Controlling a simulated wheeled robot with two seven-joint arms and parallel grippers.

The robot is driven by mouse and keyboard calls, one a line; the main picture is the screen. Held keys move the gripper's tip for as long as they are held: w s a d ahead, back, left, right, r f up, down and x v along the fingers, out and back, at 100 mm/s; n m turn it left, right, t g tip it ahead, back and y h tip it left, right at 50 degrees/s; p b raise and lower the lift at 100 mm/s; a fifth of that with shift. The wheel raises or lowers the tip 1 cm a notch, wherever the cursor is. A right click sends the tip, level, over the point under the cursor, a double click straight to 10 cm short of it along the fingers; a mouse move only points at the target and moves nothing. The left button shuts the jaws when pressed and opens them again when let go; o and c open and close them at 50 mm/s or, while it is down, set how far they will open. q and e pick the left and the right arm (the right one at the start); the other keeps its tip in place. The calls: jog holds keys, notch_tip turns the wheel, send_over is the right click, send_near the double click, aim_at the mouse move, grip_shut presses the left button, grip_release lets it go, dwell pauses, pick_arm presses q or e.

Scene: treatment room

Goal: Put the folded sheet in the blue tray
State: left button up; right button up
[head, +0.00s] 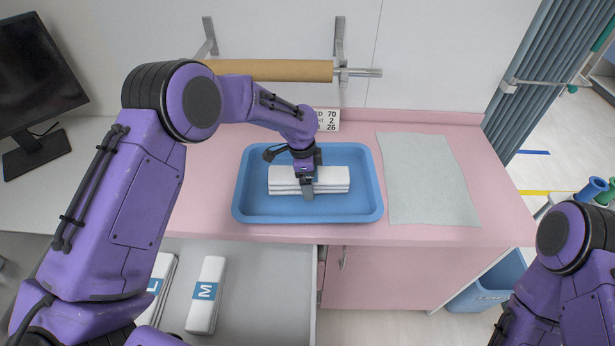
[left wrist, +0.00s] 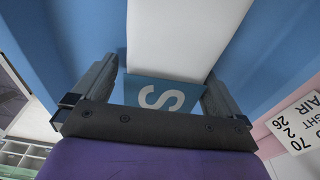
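A white folded sheet (head: 335,181) lies in the blue tray (head: 371,205) on the pink counter. My left gripper (head: 307,188) is down over the middle of the sheet, with one finger showing in front of its near side. In the left wrist view, the two fingers (left wrist: 160,82) stand on either side of the sheet (left wrist: 170,40), around its blue label marked S. The fingers are at or very close to the sheet's edges; I cannot tell if they press on it. My right arm shows at the lower right, but its gripper is out of view.
A grey-white cloth (head: 428,180) lies flat right of the tray. An open drawer below holds white packs, one marked M (head: 206,295). A paper roll (head: 270,70) hangs on the wall behind, above a small number card (head: 327,119). A monitor (head: 35,75) stands at the left.

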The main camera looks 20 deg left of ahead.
pick_arm(q)
jog(key=shift+w+r, duration=0.1)
notch_tip(320, 180, up, 12)
jog(key=a+b, duration=0.1)
jog(key=b, duration=0.2)
jog(key=shift+s+a, duration=0.2)
jog(key=shift+s, duration=0.05)
jog(key=shift+a, duration=0.1)
